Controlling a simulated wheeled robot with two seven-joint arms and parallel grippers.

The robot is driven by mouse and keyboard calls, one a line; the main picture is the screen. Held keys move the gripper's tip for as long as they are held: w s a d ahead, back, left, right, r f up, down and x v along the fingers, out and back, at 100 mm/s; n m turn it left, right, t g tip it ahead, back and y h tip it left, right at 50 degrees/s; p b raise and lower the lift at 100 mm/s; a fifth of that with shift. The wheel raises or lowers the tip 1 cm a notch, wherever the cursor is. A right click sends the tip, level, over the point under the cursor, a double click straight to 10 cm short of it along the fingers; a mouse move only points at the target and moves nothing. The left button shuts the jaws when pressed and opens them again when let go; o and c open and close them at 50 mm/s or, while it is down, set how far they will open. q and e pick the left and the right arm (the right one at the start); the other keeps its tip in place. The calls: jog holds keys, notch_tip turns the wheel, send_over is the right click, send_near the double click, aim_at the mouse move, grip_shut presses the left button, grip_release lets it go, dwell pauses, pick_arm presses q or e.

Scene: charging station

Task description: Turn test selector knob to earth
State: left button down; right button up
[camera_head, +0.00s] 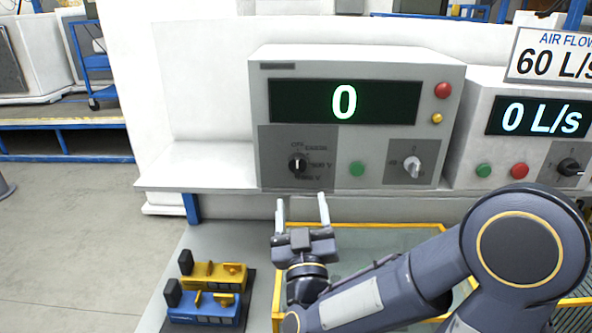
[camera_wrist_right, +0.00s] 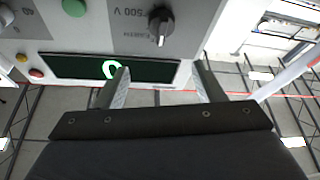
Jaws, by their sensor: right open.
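The black selector knob (camera_head: 297,163) is on the lower left panel of a grey test unit (camera_head: 256,112). Labels are printed above it and to its right; a "500 V" reads clearly, the others are too small to be sure of. Its white mark seems to point up. The knob also shows in the wrist view (camera_wrist_right: 161,26), upside down at the top. My right gripper (camera_head: 301,200) is open and empty, its fingers pointing at the panel just below the knob and apart from it. In the wrist view the fingers (camera_wrist_right: 160,77) stand either side below the knob. My left gripper is out of view.
The unit's display (camera_head: 345,101) reads 0. A green button (camera_head: 357,168), a grey knob (camera_head: 411,166) and a red button (camera_head: 443,90) share its face. An air flow unit (camera_head: 487,93) stands to the right.

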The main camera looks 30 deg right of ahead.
aim_at(296, 171)
jog(key=p+x, duration=0.1)
jog(key=x, duration=0.2)
jog(key=f+p+x, duration=0.1)
jog(key=x, duration=0.3)
jog(key=f+p+x, duration=0.1)
jog(key=x, duration=0.2)
jog(key=shift+w+d, duration=0.45)
jog(key=shift+w, duration=0.15)
jog(key=c, duration=1)
jog(key=shift+f+m+b, duration=0.1)
jog(key=shift+m+b, duration=0.2)
jog(key=shift+b, duration=0.2)
jog(key=m+g+h+b, duration=0.1)
jog(key=m+b, duration=0.2)
jog(key=m+g+h+b, duration=0.1)
jog(key=m+h+b, duration=0.1)
jog(key=m+b, duration=0.1)
jog(key=m+g+h+b, duration=0.1)
jog(key=m+b, duration=0.2)
jog(key=b, duration=0.2)
jog(key=shift+w+a+f+m, duration=0.1)
jog(key=shift+a+m, duration=0.15)
jog(key=shift+m, duration=0.15)
jog(key=shift+r+m+g+h+b, duration=0.15)
jog(key=shift+m+g+h+b, duration=0.2)
jog(key=shift+m+g+b, duration=0.45)
jog(key=shift+r+m+g+h+b, duration=0.2)
jog(key=shift+m+h+b, duration=0.3)
jog(key=shift+m, duration=0.7)
